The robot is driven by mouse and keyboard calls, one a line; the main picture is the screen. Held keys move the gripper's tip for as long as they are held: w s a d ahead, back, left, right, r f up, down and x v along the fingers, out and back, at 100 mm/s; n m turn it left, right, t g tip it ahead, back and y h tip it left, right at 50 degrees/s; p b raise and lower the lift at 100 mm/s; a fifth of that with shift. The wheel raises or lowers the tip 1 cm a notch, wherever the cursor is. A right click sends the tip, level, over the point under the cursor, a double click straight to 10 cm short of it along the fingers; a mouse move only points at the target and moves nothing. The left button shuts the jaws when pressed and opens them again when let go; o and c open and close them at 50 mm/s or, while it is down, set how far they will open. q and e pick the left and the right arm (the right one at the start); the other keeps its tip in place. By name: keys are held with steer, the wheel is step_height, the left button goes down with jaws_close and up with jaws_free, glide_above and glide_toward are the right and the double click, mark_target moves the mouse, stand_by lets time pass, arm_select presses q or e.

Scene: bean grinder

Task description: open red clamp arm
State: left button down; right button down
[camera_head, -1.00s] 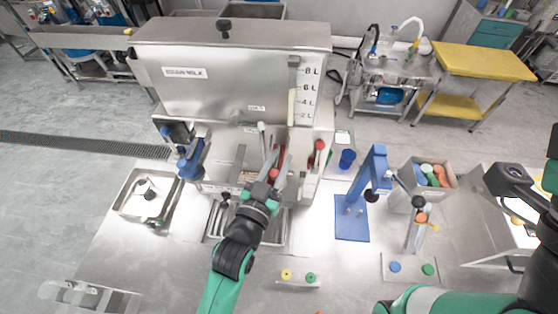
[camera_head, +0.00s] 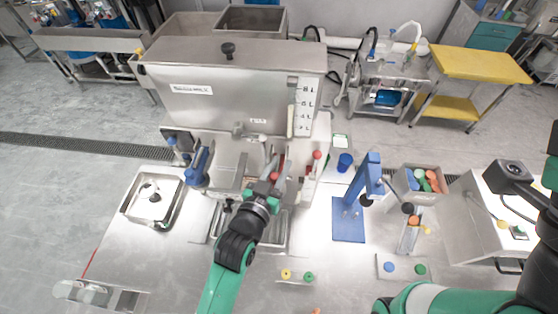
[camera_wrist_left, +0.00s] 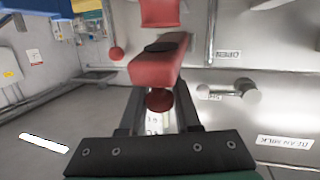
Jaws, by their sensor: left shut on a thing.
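The red clamp arm (camera_wrist_left: 157,62) fills the upper middle of the left wrist view, with a dark red round end (camera_wrist_left: 158,101) between my gripper's fingers. In the head view, only a small red part (camera_head: 275,176) shows at the front of the steel machine. My left gripper (camera_head: 263,190) is shut on the clamp arm and partly hides it. My right arm comes in at the lower right of the head view; its gripper does not show.
The steel machine (camera_head: 235,75) stands behind my left gripper. A second red knob (camera_head: 317,155) is to the right of it. A blue lever (camera_head: 198,166) is on the left, and a blue stand (camera_head: 348,222) is on the right. The table front left is mostly clear.

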arm_select(q)
steer(key=shift+w+r+g+p, duration=0.2)
steer(key=shift+r+g+p, duration=0.25)
steer(key=shift+r, duration=0.25)
steer(key=shift+w+f, duration=0.1)
steer(key=shift+w+r, duration=0.45)
steer(key=shift+w, duration=0.3)
arm_select(e)
steer(key=shift+s+r, duration=0.1)
steer(key=shift+r, duration=1.15)
arm_select(q)
steer(key=shift+f, duration=0.25)
